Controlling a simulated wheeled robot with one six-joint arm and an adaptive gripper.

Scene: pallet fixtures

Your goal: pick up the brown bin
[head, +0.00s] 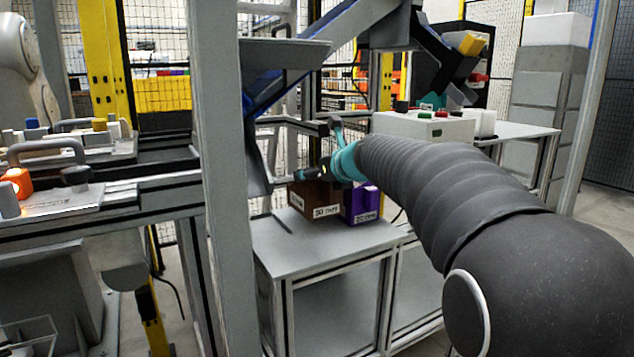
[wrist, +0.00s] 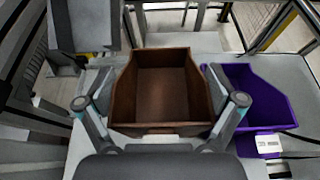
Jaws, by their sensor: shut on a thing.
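The brown bin (head: 314,201) sits on the grey table, with a white label on its front. In the wrist view the open-topped brown bin (wrist: 163,88) looks empty. My gripper (head: 318,174) is at the bin from above. In the wrist view the fingers of my gripper (wrist: 160,103) lie on the left and right sides of the bin, shut on it. The bin appears upright; whether its underside touches the table is hard to tell.
A purple bin (head: 362,203) stands close to the right of the brown bin and also shows in the wrist view (wrist: 262,95). The grey table (head: 275,243) has free room in front. A thick grey post (head: 217,170) rises at the left.

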